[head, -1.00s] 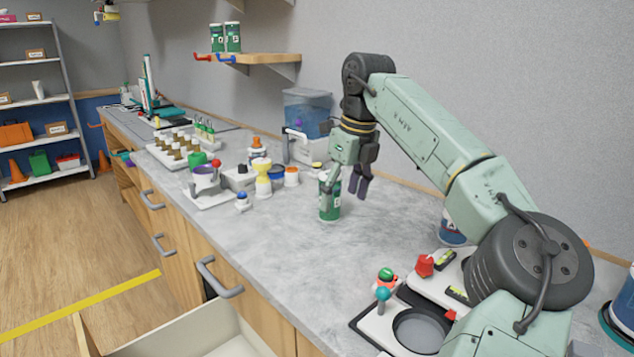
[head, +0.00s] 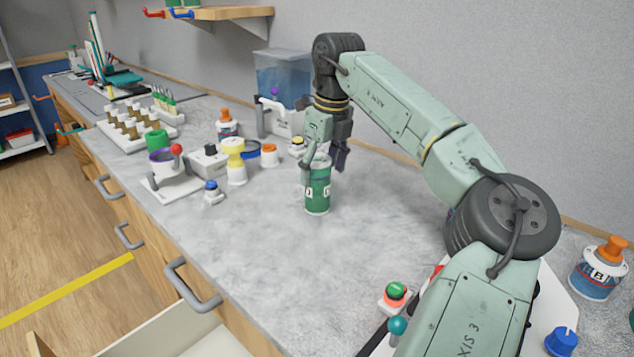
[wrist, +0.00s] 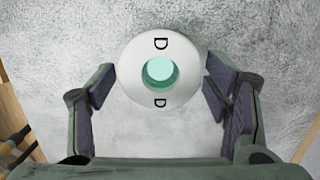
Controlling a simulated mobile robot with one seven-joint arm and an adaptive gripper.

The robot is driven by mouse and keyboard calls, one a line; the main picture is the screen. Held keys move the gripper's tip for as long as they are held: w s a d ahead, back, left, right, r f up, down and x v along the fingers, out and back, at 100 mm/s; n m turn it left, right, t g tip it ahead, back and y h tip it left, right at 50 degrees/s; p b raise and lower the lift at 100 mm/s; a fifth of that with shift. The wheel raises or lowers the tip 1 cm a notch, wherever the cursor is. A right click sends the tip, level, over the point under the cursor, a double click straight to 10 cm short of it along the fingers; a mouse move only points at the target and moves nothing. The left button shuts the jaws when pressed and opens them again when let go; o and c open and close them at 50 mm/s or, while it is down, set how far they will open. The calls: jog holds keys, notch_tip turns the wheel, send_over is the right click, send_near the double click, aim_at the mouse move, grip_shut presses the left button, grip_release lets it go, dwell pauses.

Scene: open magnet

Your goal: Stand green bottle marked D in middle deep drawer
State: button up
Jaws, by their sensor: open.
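The green bottle marked D (head: 317,190) stands upright on the grey counter. In the wrist view its pale round top (wrist: 160,98) carries two D marks around a mint-coloured cap. My gripper (head: 324,160) is open at the bottle's upper part. In the wrist view the gripper's two fingers (wrist: 162,88) are spread to the left and right of the top, with a gap visible on each side. An open drawer (head: 175,335) with pale walls sticks out below the counter front at the bottom. Most of its inside is out of frame, and I cannot tell its level.
A yellow-topped bottle (head: 236,163), a purple cup on a stand (head: 163,160) and a blue-knobbed piece (head: 211,192) stand left of the bottle. A water tank (head: 282,80) is behind. A red-and-green button (head: 395,293) is near the front. The counter between is clear.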

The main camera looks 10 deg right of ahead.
aim_at(316, 183)
jog(key=f, duration=0.1)
jog(key=w+f+p, duration=0.1)
jog(key=a+f+p, duration=0.1)
jog(key=f, duration=0.1)
jog(key=shift+w, duration=0.15)
jog(key=shift+w+f, duration=0.1)
jog(key=shift+f, duration=0.45)
jog(key=c, duration=1.6)
jog(key=shift+r, duration=0.1)
jog(key=shift+r, duration=0.1)
jog(key=shift+r+b, duration=0.45)
jog(key=shift+r, duration=0.2)
jog(key=shift+s+a+r+b, duration=0.1)
jog(key=shift+a+r+b, duration=0.1)
jog(key=shift+r+b, duration=0.2)
jog(key=shift+s+a+r+b, duration=0.1)
jog(key=shift+a+r+b, duration=0.15)
jog(key=shift+r, duration=0.2)
jog(key=s+a+r+b, duration=0.1)
jog(key=s+a+b, duration=0.4)
jog(key=s+a, duration=0.3)
jog(key=a, duration=0.4)
jog(key=shift+a+r, duration=0.35)
